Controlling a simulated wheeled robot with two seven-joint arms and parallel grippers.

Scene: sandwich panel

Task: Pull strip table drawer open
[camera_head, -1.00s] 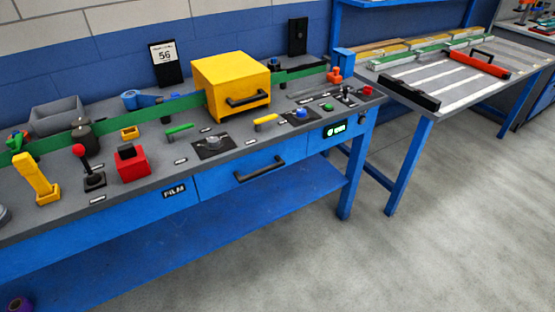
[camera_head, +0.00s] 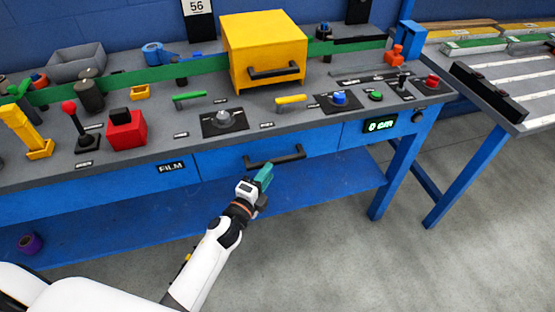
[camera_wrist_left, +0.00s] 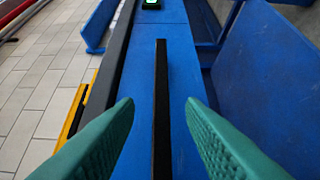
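The blue drawer (camera_head: 225,165) is in the front of the blue strip table and looks shut. Its black bar handle (camera_head: 275,157) stands out from the drawer front. My left gripper (camera_head: 264,173) is just below and in front of the handle in the head view. In the left wrist view its two green fingertips (camera_wrist_left: 160,112) are wide apart, with the black handle (camera_wrist_left: 162,75) running lengthwise between their lines. Neither finger appears to touch the handle. How far the handle lies beyond the fingertips is hard to tell. My right gripper is in neither view.
The tabletop holds a yellow box (camera_head: 265,45) with a black handle, a red block (camera_head: 126,130), a joystick (camera_head: 78,125) and several levers and knobs. A green display (camera_head: 381,125) is right of the drawer. A lower blue shelf (camera_head: 130,225) runs below. Open floor lies in front.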

